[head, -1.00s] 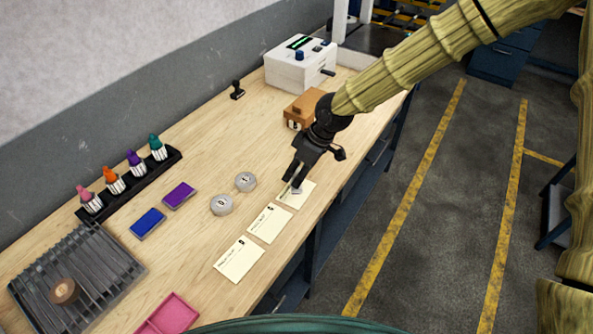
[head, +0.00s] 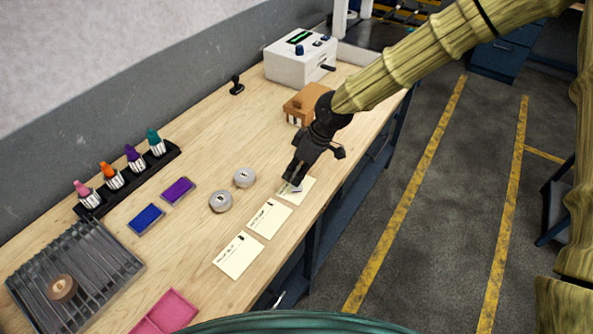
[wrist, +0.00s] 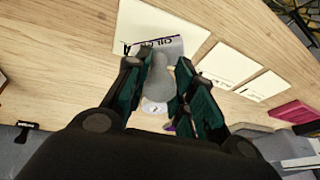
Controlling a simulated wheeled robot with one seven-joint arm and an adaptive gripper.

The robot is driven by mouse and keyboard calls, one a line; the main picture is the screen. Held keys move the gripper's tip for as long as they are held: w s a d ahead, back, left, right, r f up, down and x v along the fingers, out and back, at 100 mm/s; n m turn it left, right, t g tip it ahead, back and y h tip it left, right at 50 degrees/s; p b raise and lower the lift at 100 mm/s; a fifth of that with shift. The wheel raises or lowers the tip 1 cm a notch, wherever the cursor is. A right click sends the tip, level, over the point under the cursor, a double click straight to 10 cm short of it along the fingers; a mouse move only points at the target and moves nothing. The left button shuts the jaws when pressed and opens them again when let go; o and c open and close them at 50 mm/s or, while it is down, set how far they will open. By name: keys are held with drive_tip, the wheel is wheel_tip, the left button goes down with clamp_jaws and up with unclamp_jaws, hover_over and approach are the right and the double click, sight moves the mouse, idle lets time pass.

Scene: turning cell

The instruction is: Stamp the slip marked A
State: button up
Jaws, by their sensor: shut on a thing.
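Three cream slips lie in a row near the bench's front edge: a far slip (head: 306,188), a middle slip (head: 270,217) and a near slip (head: 238,256). Their letters are too small to tell in the head view. My gripper (head: 293,183) is over the left part of the far slip. In the wrist view my gripper (wrist: 162,98) is shut on a grey knob-like stamp handle (wrist: 159,78). Whether the stamp touches the paper is hidden.
Two round grey tins (head: 221,201) stand left of the slips. A blue pad (head: 147,219) and a purple pad (head: 178,191) lie farther left, by a bottle rack (head: 130,180). A black stamp (head: 237,85), brown box (head: 300,105) and white machine (head: 298,62) are behind.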

drive_tip(key=shift+f, duration=0.6)
idle(1.9)
drive_tip(key=shift+r+p, duration=2.6)
drive_tip(key=shift+r, duration=1)
